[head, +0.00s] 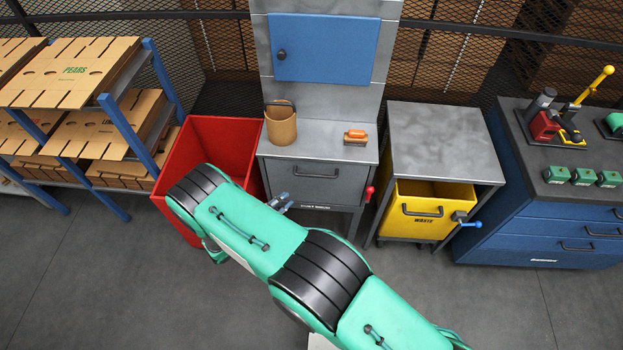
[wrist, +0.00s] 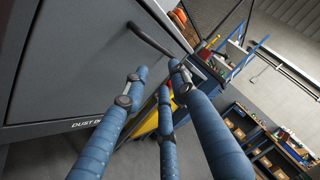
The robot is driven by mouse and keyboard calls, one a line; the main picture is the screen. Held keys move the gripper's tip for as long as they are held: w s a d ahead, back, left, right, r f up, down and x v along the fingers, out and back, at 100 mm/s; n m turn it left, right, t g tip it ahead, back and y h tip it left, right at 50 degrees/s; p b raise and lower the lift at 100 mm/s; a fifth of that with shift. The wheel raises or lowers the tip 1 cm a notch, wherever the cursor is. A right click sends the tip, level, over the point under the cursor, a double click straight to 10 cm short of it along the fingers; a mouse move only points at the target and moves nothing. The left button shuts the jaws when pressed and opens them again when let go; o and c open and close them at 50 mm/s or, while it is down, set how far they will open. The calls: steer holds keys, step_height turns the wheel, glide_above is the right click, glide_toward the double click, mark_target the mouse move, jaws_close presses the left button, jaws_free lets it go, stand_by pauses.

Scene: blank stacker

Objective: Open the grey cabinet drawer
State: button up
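The grey cabinet (head: 330,150) stands at the back middle in the head view, with a dark bar handle (head: 315,173) across its drawer front (head: 300,186). The drawer looks shut. In the wrist view the drawer front (wrist: 70,60) fills the upper left, and its handle (wrist: 152,40) slants near the top middle. My gripper (wrist: 157,82) has its blue fingers spread with nothing between them. The fingertips are close to the handle; I cannot tell if the right one touches it.
A red bin (head: 215,135) stands left of the cabinet, partly behind my arm. A yellow waste bin (head: 430,195) sits under a grey table (head: 445,145) to the right. Floor in front is clear.

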steer(key=shift+w, duration=0.1)
steer(key=b+x, duration=0.1)
steer(key=x, duration=1.2)
steer(key=shift+w+d, duration=0.2)
steer(key=shift+d, duration=0.1)
steer(key=shift+r, duration=0.1)
jaws_close()
